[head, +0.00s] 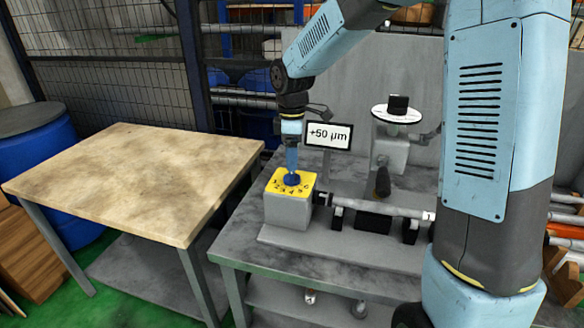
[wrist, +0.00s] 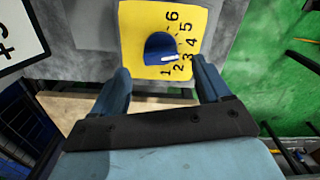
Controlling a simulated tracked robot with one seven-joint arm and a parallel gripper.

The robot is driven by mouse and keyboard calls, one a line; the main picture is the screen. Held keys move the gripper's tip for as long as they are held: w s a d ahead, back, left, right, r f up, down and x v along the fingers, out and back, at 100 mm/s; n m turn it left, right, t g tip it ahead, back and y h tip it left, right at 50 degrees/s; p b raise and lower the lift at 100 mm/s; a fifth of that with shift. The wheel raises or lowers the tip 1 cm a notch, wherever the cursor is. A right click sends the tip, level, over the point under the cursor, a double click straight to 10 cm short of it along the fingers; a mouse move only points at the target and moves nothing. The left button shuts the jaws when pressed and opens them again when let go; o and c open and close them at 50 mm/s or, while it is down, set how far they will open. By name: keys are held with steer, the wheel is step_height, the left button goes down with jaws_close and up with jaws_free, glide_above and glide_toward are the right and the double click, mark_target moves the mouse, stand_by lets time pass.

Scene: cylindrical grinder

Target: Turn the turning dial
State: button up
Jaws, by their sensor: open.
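The turning dial is a blue knob (head: 291,179) on a yellow numbered plate (head: 306,180), on top of a grey box (head: 288,210). In the wrist view the knob (wrist: 160,46) has a white mark at its lower right, pointing near the 3. The numbers 1 to 6 curve around its right side. My gripper (head: 291,163) points down directly above the knob in the head view. In the wrist view its blue fingers (wrist: 161,68) are spread apart, one toward each side of the knob, with nothing between them. I cannot tell whether they touch it.
A sign (head: 329,135) reading "+50 µm" stands right behind the box. A horizontal shaft (head: 375,207) and a grey stand with a white disc (head: 397,113) are to the right. A bare wooden-topped table (head: 130,175) is at left, beside a blue barrel (head: 35,165).

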step_height(320, 180, up, 8)
steer(key=shift+f, duration=0.2)
stand_by(0.3)
